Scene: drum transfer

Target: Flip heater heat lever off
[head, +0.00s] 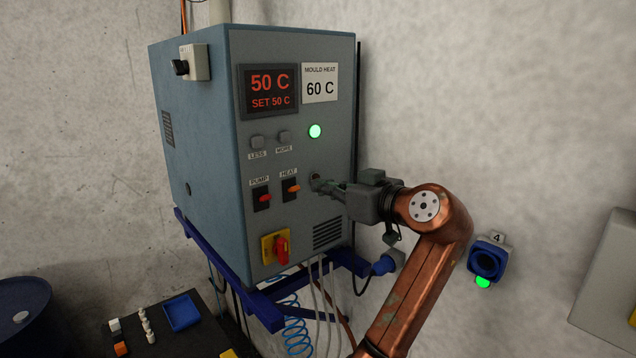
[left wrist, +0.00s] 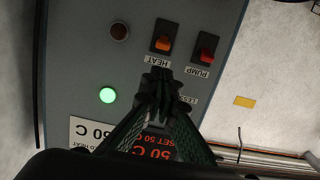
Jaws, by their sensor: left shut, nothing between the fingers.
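My left gripper (head: 318,184) is shut and empty, in front of the panel just right of the HEAT lever. In the left wrist view its fingertips (left wrist: 158,78) lie just below the HEAT label; I cannot tell whether they touch the panel. My right gripper is out of view.
The display (head: 268,90) reads 50 C, set 50 C; a sign (head: 320,83) says mould heat 60 C. A green lamp (head: 315,131) is lit. A red rotary switch (head: 281,249) sits below the levers. A blue socket (head: 487,262) is on the right wall.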

